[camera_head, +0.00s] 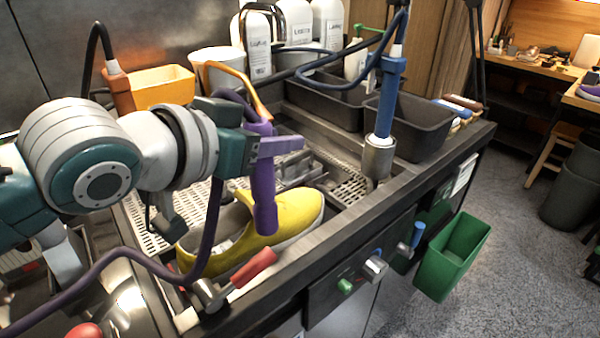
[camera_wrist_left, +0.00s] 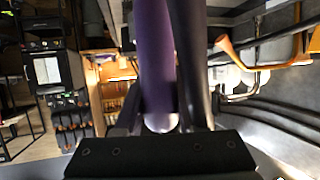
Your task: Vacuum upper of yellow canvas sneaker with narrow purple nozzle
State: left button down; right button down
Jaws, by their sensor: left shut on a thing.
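The yellow canvas sneaker (camera_head: 290,211) lies in the metal sink tray, its toe toward the right and its opening toward the left. My left gripper (camera_head: 264,143) is shut on the purple nozzle (camera_head: 264,190), above the sneaker. The nozzle hangs nearly upright, its lower end at the yellow upper in this view; I cannot tell whether it touches. A dark purple hose (camera_head: 212,225) loops down from it past the sneaker. In the left wrist view the purple nozzle (camera_wrist_left: 153,60) fills the space between the fingers; the sneaker is not visible there. My right gripper is not in view.
A red-handled valve (camera_head: 245,270) stands at the sink's front edge, close to the sneaker. A blue nozzle (camera_head: 388,95) stands in a metal holder (camera_head: 378,160) at right. An orange bin (camera_head: 160,88), white bottles (camera_head: 258,45) and black bins (camera_head: 425,130) line the back.

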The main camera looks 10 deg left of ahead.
pick_arm(q)
jog(key=shift+s+a+r+p, duration=0.1)
jog(key=shift+s+a+p, duration=1.05)
jog(key=shift+s, duration=0.25)
dwell(0.8)
notch_tip(320, 180, up, 9)
jog(key=p, duration=1)
